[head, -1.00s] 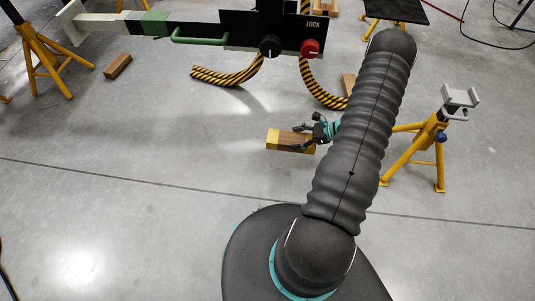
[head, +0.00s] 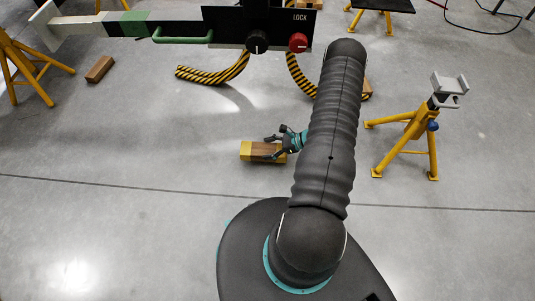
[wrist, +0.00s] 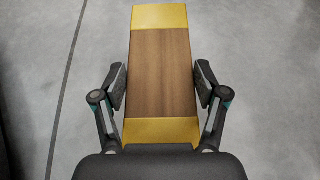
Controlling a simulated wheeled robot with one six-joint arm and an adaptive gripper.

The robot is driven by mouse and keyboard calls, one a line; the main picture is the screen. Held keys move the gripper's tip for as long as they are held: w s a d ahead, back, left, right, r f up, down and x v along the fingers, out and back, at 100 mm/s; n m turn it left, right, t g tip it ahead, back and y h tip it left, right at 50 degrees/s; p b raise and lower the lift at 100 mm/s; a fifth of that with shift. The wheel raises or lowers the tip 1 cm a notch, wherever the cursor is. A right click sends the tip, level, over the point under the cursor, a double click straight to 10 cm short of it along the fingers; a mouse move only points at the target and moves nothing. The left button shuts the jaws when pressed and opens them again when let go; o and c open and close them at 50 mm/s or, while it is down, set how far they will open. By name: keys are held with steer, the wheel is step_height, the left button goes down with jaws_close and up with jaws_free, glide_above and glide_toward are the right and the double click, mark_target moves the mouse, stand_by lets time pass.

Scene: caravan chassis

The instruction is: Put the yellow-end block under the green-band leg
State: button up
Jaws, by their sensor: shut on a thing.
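The yellow-end block (head: 262,151) is a brown wooden block with yellow ends, in the middle of the head view. In the wrist view the block (wrist: 160,75) lies lengthwise between the fingers of my gripper (wrist: 160,88), which is shut on its brown middle. In the head view my gripper (head: 281,146) is at the block's right side, partly hidden by my arm. Whether the block touches the floor is hard to tell. The green-band leg (head: 133,22) is a long horizontal bar with white, black and green bands, ending in a pale plate (head: 46,26) at the upper left.
A plain brown block (head: 100,69) lies on the floor below the leg. A yellow stand (head: 30,65) is at the left and another (head: 413,137) at the right. Striped hoses (head: 225,72) hang below the black panel (head: 228,28). The middle-left floor is clear.

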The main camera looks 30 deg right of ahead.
steer(key=shift+a+f, duration=0.15)
steer(key=shift+f, duration=1.95)
steer(key=shift+f+b, duration=0.2)
steer(key=shift+b, duration=0.3)
steer(key=o, duration=1.4)
steer(key=shift+r, duration=0.2)
steer(key=shift+r+p, duration=0.15)
steer(key=shift+p, duration=0.15)
steer(key=v, duration=1.2)
